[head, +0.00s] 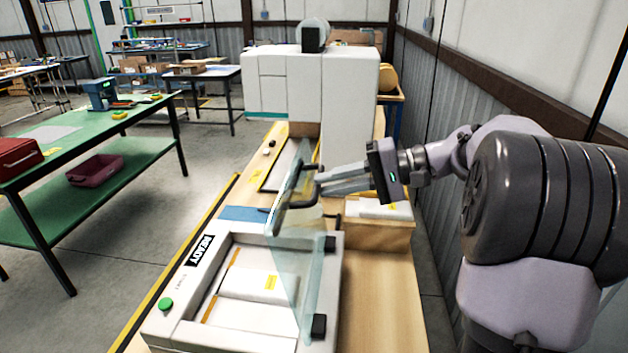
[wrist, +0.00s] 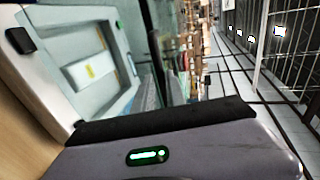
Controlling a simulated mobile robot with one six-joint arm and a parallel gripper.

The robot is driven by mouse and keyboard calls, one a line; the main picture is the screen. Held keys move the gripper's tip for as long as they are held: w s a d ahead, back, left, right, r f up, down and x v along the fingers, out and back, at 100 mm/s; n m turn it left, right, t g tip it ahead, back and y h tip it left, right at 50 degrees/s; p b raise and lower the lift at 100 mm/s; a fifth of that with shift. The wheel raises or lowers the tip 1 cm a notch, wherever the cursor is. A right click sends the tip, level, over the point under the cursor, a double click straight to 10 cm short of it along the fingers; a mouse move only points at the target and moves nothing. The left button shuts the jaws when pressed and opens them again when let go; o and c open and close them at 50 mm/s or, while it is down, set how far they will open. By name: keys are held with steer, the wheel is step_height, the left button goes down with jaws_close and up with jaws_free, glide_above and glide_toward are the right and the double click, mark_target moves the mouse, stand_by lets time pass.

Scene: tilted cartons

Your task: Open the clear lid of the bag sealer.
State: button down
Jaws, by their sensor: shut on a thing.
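The bag sealer (head: 185,330) is a white box on the wooden bench, with a green button and a black label on its left side. Its clear lid (head: 305,265) is bluish and stands steeply raised, hinged along the right side by black blocks. A dark handle (head: 291,188) runs along the lid's raised edge. My gripper (head: 318,185) is shut on the handle, coming from the right. In the wrist view the sealer (wrist: 110,45) lies open at upper left, with the lid (wrist: 157,50) nearly edge-on.
A white packet (head: 255,282) lies in the sealer's bed. A wooden box (head: 378,232) with a white packet stands right of the lid, under my arm. A large white machine (head: 270,85) stands behind. A green table (head: 85,135) is across the aisle at left. A wall closes the right side.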

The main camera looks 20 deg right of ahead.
steer(key=shift+s+d+f, duration=0.35)
steer(key=shift+d+f, duration=0.1)
steer(key=shift+f, duration=0.3)
steer(key=c, duration=1.5)
jaws_free()
steer(key=shift+o, duration=0.2)
steer(key=shift+w+a, duration=0.1)
steer(key=shift+w, duration=0.05)
steer(key=shift+r, duration=0.25)
steer(key=p+v, duration=0.6)
steer(key=v, duration=1.1)
steer(key=shift+d+p, duration=0.2)
steer(key=shift+p, duration=0.15)
